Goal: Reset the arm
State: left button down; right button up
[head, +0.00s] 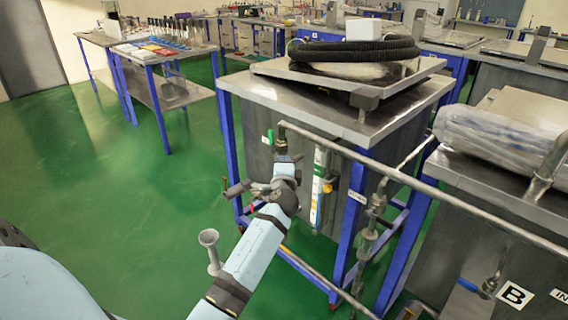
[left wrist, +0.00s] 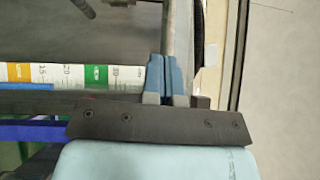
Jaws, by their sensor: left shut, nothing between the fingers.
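My left arm (head: 255,245) reaches from the bottom of the head view up to the front of a steel tank (head: 300,103) on a blue frame. My left gripper (head: 282,148) is at the arm's far end, just under the bend of a metal pipe. In the left wrist view my left gripper (left wrist: 164,70) shows its two blue-grey fingers side by side, shut and empty. A metal rod or pipe lies right behind the fingertips; I cannot tell whether they touch it. My right gripper is not in view.
A coloured scale strip (head: 319,190) hangs on the tank front; it also shows in the left wrist view (left wrist: 75,74). A long pipe (head: 400,178) runs right toward a second tank (head: 470,170). A tool table (head: 150,57) stands back left. Green floor (head: 110,190) left of the arm is clear.

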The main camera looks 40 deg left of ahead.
pick_arm(q)
jog(key=s+d+f+n+g+h, duration=0.1)
jog(key=s+d+f+n+h, duration=0.2)
jog(key=s+d+f+h, duration=0.55)
jog(key=s+d+f+n+g+h, duration=0.15)
jog(key=s+d+f+h, duration=0.25)
jog(key=s+d+f, duration=0.9)
jog(key=s+d+r+n+h, duration=0.2)
jog(key=s+d+n+h, duration=0.15)
jog(key=s+d, duration=0.65)
jog(key=a+r+p, duration=0.1)
jog(key=r+p, duration=0.7)
jog(key=p, duration=0.3)
jog(key=s+a+r+y+p, duration=0.1)
jog(key=a+r+p, duration=0.1)
jog(key=r+p, duration=0.6)
jog(key=g+p, duration=0.1)
jog(key=p, duration=0.3)
jog(key=shift+s+r, duration=0.25)
jog(key=shift+r, duration=0.05)
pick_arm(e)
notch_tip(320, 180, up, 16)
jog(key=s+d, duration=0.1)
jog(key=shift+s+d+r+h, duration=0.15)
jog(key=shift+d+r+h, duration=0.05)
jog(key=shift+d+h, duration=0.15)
